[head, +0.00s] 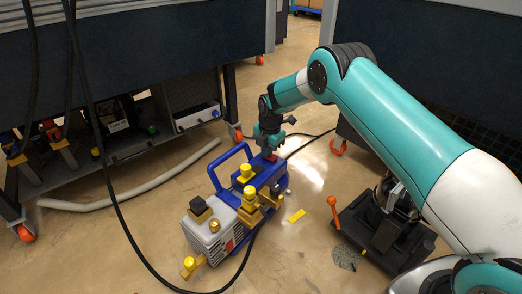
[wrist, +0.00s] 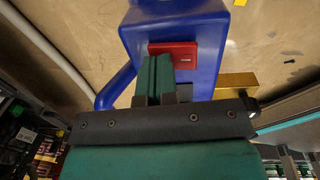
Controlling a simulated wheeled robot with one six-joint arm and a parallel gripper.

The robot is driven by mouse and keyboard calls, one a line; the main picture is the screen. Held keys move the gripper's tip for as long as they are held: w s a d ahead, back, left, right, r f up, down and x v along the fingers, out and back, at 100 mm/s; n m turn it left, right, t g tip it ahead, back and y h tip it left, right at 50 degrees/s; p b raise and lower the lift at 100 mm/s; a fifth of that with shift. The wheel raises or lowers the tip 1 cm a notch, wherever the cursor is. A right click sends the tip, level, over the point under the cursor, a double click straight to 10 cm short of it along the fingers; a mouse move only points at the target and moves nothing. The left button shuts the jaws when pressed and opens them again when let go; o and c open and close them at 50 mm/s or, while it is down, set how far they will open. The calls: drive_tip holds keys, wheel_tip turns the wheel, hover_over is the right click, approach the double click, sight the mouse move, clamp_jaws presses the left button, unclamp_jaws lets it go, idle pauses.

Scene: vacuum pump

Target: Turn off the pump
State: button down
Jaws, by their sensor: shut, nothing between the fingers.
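The vacuum pump stands on the floor in the head view, with a blue housing (head: 272,178), a blue carrying handle, a grey finned motor block (head: 208,236) and yellow fittings (head: 248,196). My gripper (head: 270,151) is over the far end of the blue housing. In the wrist view, my gripper (wrist: 154,62) is shut and empty, its teal fingertips at the left part of a red switch (wrist: 182,51) on the blue housing (wrist: 205,27). The fingers hide part of the switch. I cannot tell whether they touch it, nor its on or off position.
A black cable (head: 127,232) hangs at the left and runs along the floor by the pump. A dark bench with a lower shelf (head: 125,150) stands at the left, with a pale hose (head: 130,193) before it. A yellow floor mark (head: 297,215) lies right of the pump.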

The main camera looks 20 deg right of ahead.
sight(275, 160)
drive_tip(key=shift+s, duration=0.15)
drive_tip(key=shift+s+d+r+p, duration=0.2)
drive_tip(key=shift+s+d+p, duration=0.35)
drive_tip(key=shift+p, duration=0.35)
drive_tip(key=shift+a, duration=0.1)
wheel_tip(275, 160, up, 14)
drive_tip(key=s+d+p, duration=0.1)
drive_tip(key=p, duration=0.8)
drive_tip(key=shift+s, duration=0.2)
